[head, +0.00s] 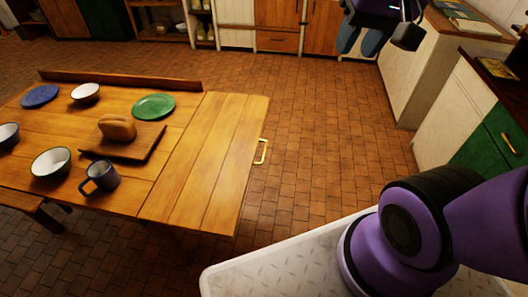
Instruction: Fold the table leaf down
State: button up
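The wooden table (72,115) stands at the left in the head view. Its leaf (213,155) is at the table's right end, raised and level with the top. A seam separates the leaf from the rest of the top. A brass handle (262,151) is on the leaf's right edge. The leaf is bare. My gripper (378,40) is at the top right, cut off by the frame's upper edge, well away from the leaf and handle. Its fingers are only partly visible, so its opening is unclear.
Brick floor (320,130) is clear right of the leaf. Counters (440,70) line the right.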

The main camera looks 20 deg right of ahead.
aim_at(265, 151)
jog(key=w+f+m+g+y, duration=0.4)
jog(key=w+f+m+y, duration=0.5)
jog(key=w+f+m, duration=0.95)
jog(key=w+d+f+m+t+y, duration=0.2)
jog(key=f+m+t, duration=0.2)
jog(key=f+m, duration=0.95)
jog(key=w+d+f+m+t+y, duration=0.25)
jog(key=f+m+t, duration=0.35)
jog(key=f, duration=1.4)
jog(key=shift+m+g+h, duration=0.45)
jog(key=shift+m+g, duration=0.15)
jog(key=shift+g, duration=0.1)
jog(key=x, duration=1.1)
jog(key=shift+w+f, duration=0.1)
jog(key=shift+f, duration=0.1)
grip_shut()
